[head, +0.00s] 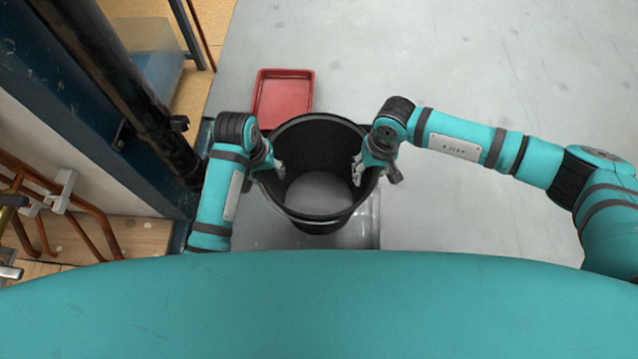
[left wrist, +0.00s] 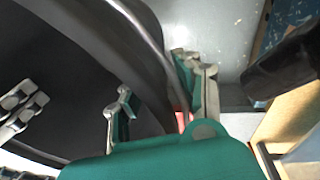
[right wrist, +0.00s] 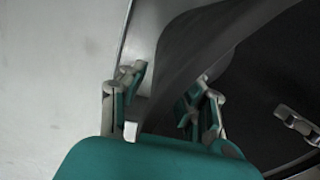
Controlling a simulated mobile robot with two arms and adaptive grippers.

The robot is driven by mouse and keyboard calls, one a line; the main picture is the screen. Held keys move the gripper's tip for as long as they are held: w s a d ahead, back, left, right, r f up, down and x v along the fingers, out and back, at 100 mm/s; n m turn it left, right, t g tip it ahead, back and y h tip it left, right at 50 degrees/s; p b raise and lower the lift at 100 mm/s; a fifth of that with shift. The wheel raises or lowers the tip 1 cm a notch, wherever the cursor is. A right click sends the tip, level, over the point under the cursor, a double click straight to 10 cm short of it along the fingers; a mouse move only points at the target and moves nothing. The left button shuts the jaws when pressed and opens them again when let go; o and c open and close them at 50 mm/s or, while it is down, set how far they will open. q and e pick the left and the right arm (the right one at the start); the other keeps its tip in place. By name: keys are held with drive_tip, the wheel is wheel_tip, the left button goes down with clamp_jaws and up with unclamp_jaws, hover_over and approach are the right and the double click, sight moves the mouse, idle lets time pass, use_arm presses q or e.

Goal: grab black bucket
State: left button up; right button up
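The black bucket (head: 318,135) stands upright on the grey floor, open at the top, with a lighter bottom inside. My left gripper (head: 268,163) is at its left rim and my right gripper (head: 374,168) at its right rim. In the left wrist view the left gripper (left wrist: 158,95) is open, one finger inside the bucket (left wrist: 60,70) and one outside, with the wall between. In the right wrist view the right gripper (right wrist: 163,103) is also open and straddles the bucket's wall (right wrist: 185,60). The fingers appear apart from the wall on at least one side.
A red tray (head: 283,95) lies on the floor just behind the bucket. A dark blue frame with a black pipe (head: 125,80) stands at the left, with copper pipes (head: 70,205) beside it. The grey floor (head: 480,60) to the right is clear.

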use_arm(q)
drive_tip(key=shift+d+f, duration=0.1)
drive_tip(key=shift+f, duration=0.4)
use_arm(e)
drive_tip(key=shift+f, duration=0.55)
use_arm(q)
clamp_jaws()
use_arm(e)
clamp_jaws()
drive_tip(key=shift+a+r, duration=0.1)
